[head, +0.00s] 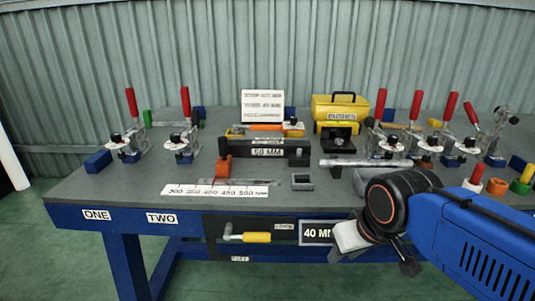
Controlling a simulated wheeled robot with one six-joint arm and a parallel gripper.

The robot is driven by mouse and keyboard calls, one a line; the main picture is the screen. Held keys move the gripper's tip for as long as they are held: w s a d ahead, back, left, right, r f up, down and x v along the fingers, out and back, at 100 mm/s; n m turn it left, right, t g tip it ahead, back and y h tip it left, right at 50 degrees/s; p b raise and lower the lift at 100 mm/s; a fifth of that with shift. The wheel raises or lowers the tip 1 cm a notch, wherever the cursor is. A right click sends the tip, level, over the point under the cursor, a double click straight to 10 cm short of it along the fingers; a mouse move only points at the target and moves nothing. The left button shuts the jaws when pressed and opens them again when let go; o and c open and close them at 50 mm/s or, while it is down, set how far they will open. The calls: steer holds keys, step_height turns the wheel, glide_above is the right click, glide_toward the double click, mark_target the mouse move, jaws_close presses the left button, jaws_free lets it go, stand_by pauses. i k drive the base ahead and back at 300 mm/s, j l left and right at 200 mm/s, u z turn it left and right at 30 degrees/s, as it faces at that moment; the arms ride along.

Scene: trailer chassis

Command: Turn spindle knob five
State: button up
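Several toggle clamps with red handles and black spindle knobs stand along the bench. The edge labels ONE (96,214) and TWO (162,218) mark the left pair. No label for five shows; my arm covers the right part of the bench's front edge. My gripper (376,251) is at the front edge, left of and nearer than that knob. Its fingers are partly hidden, so its opening is unclear.
The rightmost clamp (500,125) has its arm raised and its handle tilted. A yellow box (340,107), a ruler plate (221,191) and metal bars lie mid-bench. The front left bench top is mostly clear.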

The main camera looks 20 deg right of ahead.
mark_target(469, 142)
steer(key=z, duration=1.4)
